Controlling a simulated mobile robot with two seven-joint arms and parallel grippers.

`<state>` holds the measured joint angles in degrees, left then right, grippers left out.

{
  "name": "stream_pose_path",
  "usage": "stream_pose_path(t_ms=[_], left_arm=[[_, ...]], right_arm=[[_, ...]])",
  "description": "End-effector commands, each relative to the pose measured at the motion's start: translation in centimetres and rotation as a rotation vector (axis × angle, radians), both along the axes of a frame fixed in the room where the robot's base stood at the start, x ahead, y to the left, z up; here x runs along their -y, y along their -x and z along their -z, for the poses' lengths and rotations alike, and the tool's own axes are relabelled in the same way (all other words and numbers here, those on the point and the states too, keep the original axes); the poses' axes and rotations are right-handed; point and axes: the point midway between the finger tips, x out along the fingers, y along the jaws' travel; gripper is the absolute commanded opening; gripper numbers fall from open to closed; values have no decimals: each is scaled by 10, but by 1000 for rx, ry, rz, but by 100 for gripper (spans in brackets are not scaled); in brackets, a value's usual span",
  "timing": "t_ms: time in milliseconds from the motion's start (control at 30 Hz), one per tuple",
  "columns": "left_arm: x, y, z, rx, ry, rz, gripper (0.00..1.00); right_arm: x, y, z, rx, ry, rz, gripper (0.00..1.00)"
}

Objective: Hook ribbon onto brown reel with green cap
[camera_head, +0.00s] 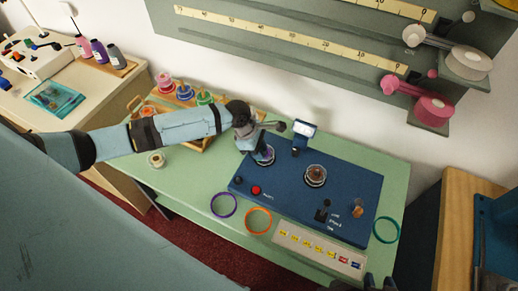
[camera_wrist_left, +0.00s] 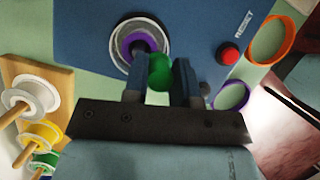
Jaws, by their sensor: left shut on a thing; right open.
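The brown reel (camera_head: 316,176) sits on the right half of the dark blue machine (camera_head: 345,190) in the head view. My left gripper (camera_head: 257,150) is left of it, low over another reel (camera_head: 266,157). In the left wrist view that reel has a purple core (camera_wrist_left: 140,45) and a pale rim. My left gripper (camera_wrist_left: 160,72) is shut on a round green cap (camera_wrist_left: 159,68), which overlaps the purple core's edge; I cannot tell whether they touch. My right gripper (camera_head: 378,284) shows only as dark tips at the bottom edge. I cannot make out a ribbon.
Purple (camera_head: 223,204), orange (camera_head: 258,220) and teal (camera_head: 386,229) rings lie around the machine. A red button (camera_head: 256,190) is on its front left. A lamp-like post (camera_head: 303,130) stands at its back. A wooden spool rack (camera_head: 205,130) is behind my left arm.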

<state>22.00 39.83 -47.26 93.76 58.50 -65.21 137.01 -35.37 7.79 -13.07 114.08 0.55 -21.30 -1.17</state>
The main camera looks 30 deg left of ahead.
Motion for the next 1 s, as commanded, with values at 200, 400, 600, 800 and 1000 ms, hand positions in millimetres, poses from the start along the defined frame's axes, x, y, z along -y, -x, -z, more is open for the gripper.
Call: stream_pose_path(t_ms=[200, 400, 600, 800, 1000], left_arm=[[0, 0, 0, 0, 0, 0, 0], [0, 0, 0, 0, 0, 0, 0], [0, 0, 0, -1, 0, 0, 0], [0, 0, 1, -1, 0, 0, 0], [0, 1, 1, -1, 0, 0, 0]], right_arm=[[0, 1, 0, -3, 1, 0, 43], [0, 1, -1, -3, 0, -1, 43], [0, 1, -3, -2, 0, -1, 43], [0, 0, -5, -1, 0, -1, 43], [0, 0, -7, 1, -1, -1, 43]])
